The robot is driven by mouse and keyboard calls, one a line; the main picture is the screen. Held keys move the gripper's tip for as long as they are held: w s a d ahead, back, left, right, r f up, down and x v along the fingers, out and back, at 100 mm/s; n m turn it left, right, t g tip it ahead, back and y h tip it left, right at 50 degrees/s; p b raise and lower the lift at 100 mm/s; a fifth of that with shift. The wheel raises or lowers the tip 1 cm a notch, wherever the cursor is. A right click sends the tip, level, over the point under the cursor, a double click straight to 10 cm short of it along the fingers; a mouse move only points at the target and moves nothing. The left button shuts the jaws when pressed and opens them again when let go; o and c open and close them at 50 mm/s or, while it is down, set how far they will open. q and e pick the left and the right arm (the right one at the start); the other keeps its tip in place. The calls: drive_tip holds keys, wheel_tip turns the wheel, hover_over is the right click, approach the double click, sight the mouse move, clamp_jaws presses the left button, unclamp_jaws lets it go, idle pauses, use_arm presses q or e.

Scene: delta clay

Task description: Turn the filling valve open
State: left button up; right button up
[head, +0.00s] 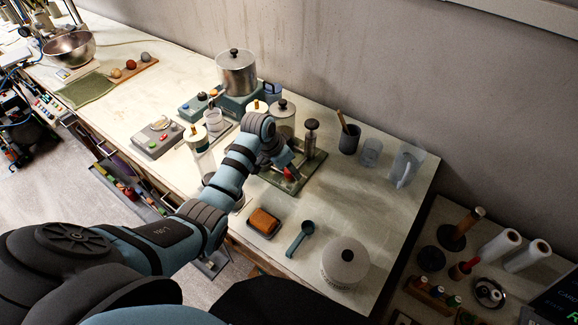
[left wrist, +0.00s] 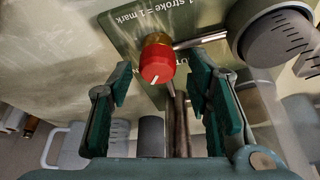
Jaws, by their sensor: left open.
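The filling valve has a red knob with a white mark (left wrist: 156,62) and a brass collar (left wrist: 156,40), on a green plate (left wrist: 125,32) with white lettering. In the head view the red knob (head: 289,172) shows small at the green stand (head: 305,170). My left gripper (left wrist: 161,68) is open, with one finger on each side of the knob in the picture. Gaps show on both sides, and I see no contact. How far the knob lies beyond the fingertips is hard to tell. In the head view my left gripper (head: 283,160) is partly hidden by its own wrist.
A dark-topped plunger (head: 311,135) stands on the green stand. A lidded jar (head: 283,115), a grey cup (head: 349,140) and a clear pitcher (head: 404,167) stand nearby. A sponge dish (head: 264,221), blue scoop (head: 301,237) and white round container (head: 345,262) lie nearer the front edge.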

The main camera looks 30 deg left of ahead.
use_arm(q)
drive_tip(key=shift+s+r, duration=0.15)
drive_tip(key=shift+s, duration=0.25)
drive_tip(key=c, duration=0.3)
drive_tip(key=shift+w, duration=0.1)
clamp_jaws()
drive_tip(key=shift+m+h, duration=0.3)
drive_tip(key=shift+m, duration=0.4)
drive_tip(key=shift+o, duration=1.5)
unclamp_jaws()
drive_tip(key=shift+w, duration=0.1)
use_arm(e)
drive_tip(key=shift+s, duration=0.55)
use_arm(q)
drive_tip(key=v, duration=1.2)
